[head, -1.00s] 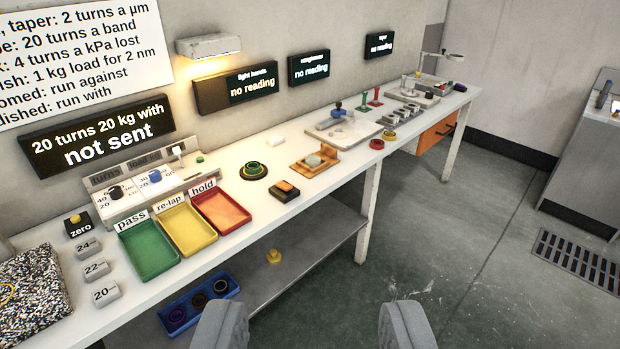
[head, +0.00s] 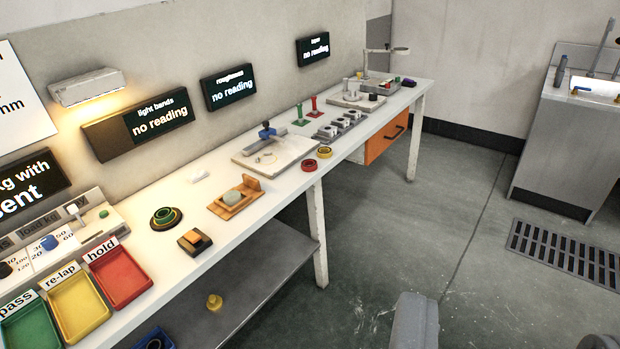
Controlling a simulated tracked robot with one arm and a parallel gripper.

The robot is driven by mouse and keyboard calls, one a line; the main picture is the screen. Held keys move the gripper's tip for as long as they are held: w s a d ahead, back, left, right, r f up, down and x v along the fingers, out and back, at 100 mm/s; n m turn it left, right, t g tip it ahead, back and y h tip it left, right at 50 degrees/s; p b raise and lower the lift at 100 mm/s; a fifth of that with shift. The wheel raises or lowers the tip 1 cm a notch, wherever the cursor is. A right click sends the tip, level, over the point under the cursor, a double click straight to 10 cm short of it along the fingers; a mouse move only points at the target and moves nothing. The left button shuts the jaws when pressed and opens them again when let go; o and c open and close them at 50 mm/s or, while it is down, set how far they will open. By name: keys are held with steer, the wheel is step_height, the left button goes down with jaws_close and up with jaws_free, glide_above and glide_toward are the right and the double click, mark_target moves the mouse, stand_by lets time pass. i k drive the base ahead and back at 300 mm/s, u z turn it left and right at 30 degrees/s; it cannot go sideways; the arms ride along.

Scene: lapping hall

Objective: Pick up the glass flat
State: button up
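A pale greenish, rounded piece (head: 234,198), which looks like the glass flat, sits on a wooden stand (head: 224,209) on the long white bench. The stand has a raised wooden back on its far side. I cannot tell for sure that this piece is glass. My gripper (head: 506,330) shows at the bottom right as two grey fingers set wide apart, open and empty. It is over the floor in the picture, to the right of the bench and well apart from the piece.
An orange-black block (head: 194,242) and a dark ring with green (head: 165,217) lie near the stand. Green, yellow and red trays (head: 117,278) stand at the lower left. A plate with a blue-knobbed tool (head: 267,133) stands beyond. Floor right of the bench is clear up to a drain grate (head: 565,256).

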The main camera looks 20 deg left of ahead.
mark_target(231, 198)
steer(key=z, duration=0.3)
steer(key=i, duration=1.3)
steer(key=u, duration=0.5)
steer(key=i, duration=0.75)
steer(key=u, duration=0.45)
steer(key=k, duration=0.9)
steer(key=u, duration=0.15)
steer(key=i, duration=0.9)
steer(key=z, duration=0.1)
